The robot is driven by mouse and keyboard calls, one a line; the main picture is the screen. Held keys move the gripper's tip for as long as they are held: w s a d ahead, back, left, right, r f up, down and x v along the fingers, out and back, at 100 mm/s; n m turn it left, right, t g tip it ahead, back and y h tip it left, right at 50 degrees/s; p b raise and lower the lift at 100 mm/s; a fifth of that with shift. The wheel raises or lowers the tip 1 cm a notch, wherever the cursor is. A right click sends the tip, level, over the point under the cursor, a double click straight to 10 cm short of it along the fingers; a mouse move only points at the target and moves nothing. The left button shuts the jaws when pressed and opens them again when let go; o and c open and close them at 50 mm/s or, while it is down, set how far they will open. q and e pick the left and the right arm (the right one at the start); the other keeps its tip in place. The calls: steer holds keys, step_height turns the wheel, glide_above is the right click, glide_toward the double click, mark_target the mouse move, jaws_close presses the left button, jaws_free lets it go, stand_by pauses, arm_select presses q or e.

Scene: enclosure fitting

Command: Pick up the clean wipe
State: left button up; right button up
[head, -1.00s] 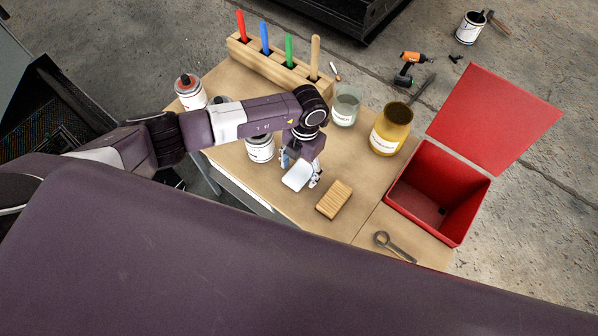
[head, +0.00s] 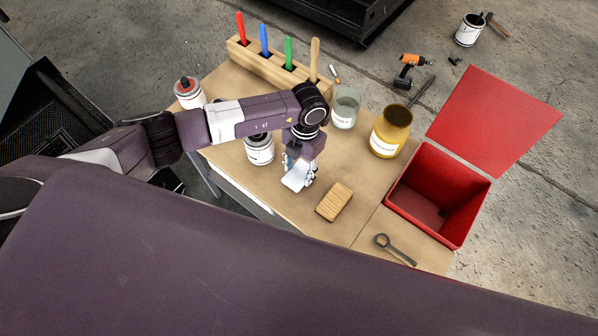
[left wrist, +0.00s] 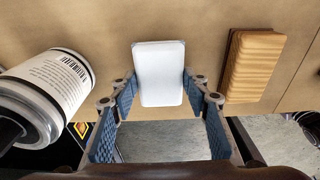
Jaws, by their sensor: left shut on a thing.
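The clean wipe, a white rounded rectangular piece (head: 296,181), is at my left gripper (head: 300,172) near the front edge of the wooden table. In the left wrist view the wipe (left wrist: 160,73) lies between the two blue-padded fingertips of my left gripper (left wrist: 160,86). The fingers are shut on its sides. Whether the wipe touches the tabletop is hard to tell. My right gripper is not in view.
A wooden block (head: 334,202) lies just right of the gripper, and a labelled can (head: 259,150) stands close on the left. A glass jar (head: 345,108), an amber jar (head: 390,132), an open red box (head: 437,195) and a ring-ended tool (head: 395,248) are farther right.

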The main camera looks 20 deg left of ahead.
mark_target(299, 173)
arm_select(q)
step_height(299, 173, up, 19)
steer(key=b, duration=0.3)
steer(key=shift+f, duration=0.15)
